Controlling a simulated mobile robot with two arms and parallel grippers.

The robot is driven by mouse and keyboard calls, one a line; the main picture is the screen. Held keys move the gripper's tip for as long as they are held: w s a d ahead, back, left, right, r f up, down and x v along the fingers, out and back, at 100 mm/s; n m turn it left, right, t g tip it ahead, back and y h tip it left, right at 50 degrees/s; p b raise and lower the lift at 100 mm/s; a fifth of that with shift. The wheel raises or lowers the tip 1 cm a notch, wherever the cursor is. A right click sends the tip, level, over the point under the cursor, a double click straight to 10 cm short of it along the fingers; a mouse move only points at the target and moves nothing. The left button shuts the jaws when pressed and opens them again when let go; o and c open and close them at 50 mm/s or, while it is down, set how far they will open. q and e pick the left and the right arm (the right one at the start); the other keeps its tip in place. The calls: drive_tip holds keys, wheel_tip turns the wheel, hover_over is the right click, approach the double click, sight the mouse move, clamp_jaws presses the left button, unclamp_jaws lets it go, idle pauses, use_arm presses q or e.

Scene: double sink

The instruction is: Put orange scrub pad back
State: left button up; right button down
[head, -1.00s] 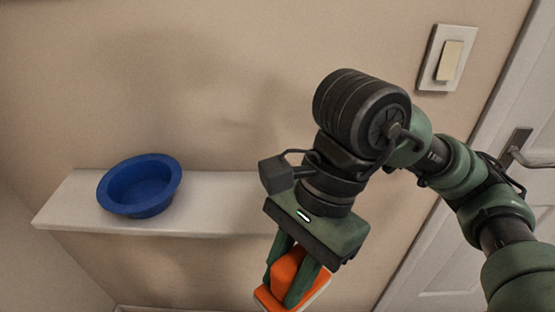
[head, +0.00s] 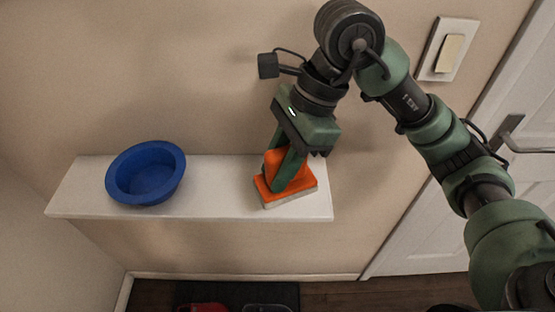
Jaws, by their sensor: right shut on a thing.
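The orange scrub pad (head: 304,181) has an orange grip and top with a pale underside. It is at the right end of the white wall shelf (head: 225,200). My right gripper (head: 285,180) points down from above and is shut on the pad's raised grip. The pad's pale underside appears to be at the shelf surface; I cannot tell for sure whether it touches. My left gripper is not in view.
A blue bowl (head: 146,174) stands at the shelf's left end, with bare shelf between it and the pad. A light switch (head: 449,50) and a white door (head: 435,225) are on the right. A dark mat (head: 237,292) lies on the floor below.

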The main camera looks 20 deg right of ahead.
drive_tip(key=w+d+p, duration=0.1)
drive_tip(key=w+d, duration=0.1)
drive_tip(key=w, duration=0.4)
drive_tip(key=f, duration=0.2)
drive_tip(key=f+p, duration=0.1)
drive_tip(key=f, duration=0.1)
drive_tip(key=f+p, duration=0.1)
drive_tip(key=f, duration=0.1)
drive_tip(key=shift+s+a, duration=0.25)
drive_tip(key=shift+w+f+p, duration=0.15)
drive_tip(key=shift+f+p, duration=0.05)
drive_tip(key=shift+p, duration=0.15)
drive_tip(key=shift+w+f, duration=0.1)
drive_tip(key=shift+f, duration=0.1)
drive_tip(key=shift+d+f, duration=0.1)
